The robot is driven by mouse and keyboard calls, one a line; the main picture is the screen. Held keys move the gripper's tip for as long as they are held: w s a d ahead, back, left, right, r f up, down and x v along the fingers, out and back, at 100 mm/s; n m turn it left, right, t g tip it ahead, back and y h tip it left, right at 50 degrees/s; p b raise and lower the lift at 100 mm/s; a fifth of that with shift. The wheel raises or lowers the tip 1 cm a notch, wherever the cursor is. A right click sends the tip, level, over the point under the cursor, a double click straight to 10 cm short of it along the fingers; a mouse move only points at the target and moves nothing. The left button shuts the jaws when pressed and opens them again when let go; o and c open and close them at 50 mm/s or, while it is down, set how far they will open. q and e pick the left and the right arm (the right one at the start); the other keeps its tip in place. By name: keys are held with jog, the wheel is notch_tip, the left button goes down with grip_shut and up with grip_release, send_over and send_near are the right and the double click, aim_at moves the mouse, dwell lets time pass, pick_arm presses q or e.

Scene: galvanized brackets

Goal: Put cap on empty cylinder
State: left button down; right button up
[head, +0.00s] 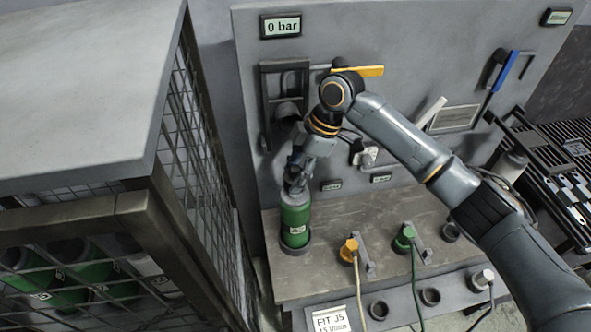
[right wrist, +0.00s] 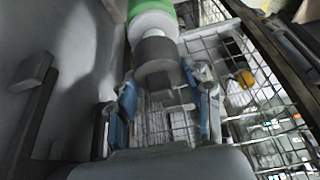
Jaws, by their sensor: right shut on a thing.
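A green cylinder (head: 295,218) with a small white label stands upright at the left end of the bench. My right gripper (head: 294,183) is at its top and hides most of its neck in the head view. In the right wrist view the cylinder (right wrist: 150,8) has a pale shoulder, and a dark grey cap (right wrist: 157,57) is in line with it. My right gripper (right wrist: 166,92) is shut on the grey cap, with a blue-padded finger on each side. I cannot tell whether the cap is fully seated. My left gripper is not in view.
A wire-mesh cage (head: 180,235) with several green cylinders inside stands close on the left. A wall panel behind has a "0 bar" display (head: 282,27) and a yellow lever (head: 368,71). Orange (head: 348,249) and green (head: 404,236) connectors with hoses are on the bench to the right.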

dwell(0.3)
jog(key=o, duration=1.7)
jog(key=shift+r, duration=0.1)
